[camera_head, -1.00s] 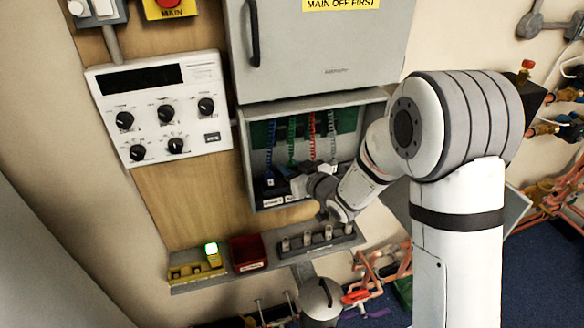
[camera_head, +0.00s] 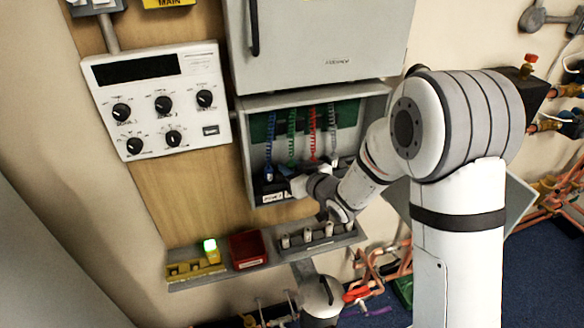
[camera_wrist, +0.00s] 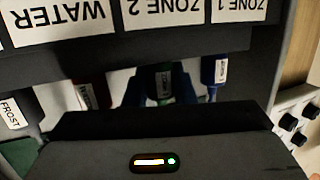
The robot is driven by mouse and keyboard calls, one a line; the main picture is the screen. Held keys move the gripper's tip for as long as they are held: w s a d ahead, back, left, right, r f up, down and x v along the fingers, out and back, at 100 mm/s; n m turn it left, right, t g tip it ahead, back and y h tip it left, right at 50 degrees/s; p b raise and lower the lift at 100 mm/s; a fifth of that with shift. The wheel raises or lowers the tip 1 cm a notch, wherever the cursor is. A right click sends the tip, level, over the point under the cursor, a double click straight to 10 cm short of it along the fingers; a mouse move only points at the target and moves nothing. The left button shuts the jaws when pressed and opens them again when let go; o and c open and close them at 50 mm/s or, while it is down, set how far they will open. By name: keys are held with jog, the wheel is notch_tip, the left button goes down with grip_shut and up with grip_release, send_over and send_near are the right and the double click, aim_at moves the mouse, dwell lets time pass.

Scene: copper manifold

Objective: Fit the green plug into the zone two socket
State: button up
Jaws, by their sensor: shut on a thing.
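The open wiring box (camera_head: 247,150) holds blue, green (camera_head: 292,135), red and white coiled leads. My gripper (camera_head: 297,185) is at the lower front of this box. In the wrist view, the green plug (camera_wrist: 163,82) is in shadow, with a small white label, between my dark fingers. My gripper is shut on it. The upside-down ZONE 2 label (camera_wrist: 165,12) is above the plug in the picture. The zone two socket opening is hidden, so I cannot tell whether the plug touches it.
A blue plug (camera_wrist: 220,72) stands close beside the gripper, under the ZONE 1 label (camera_wrist: 238,8). A red plug (camera_wrist: 92,95) and the FROST-labelled plug (camera_wrist: 12,112) are on the other side. A shelf with a red bin (camera_head: 248,250) lies below the box.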

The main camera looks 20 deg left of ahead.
jog(key=o, duration=1)
jog(key=shift+o, duration=0.2)
jog(key=b+v, duration=0.1)
jog(key=v, duration=0.6)
jog(key=shift+s+d+b, duration=0.15)
jog(key=shift+d+b, duration=0.15)
jog(key=shift+b, duration=0.05)
jog(key=shift+r, duration=0.1)
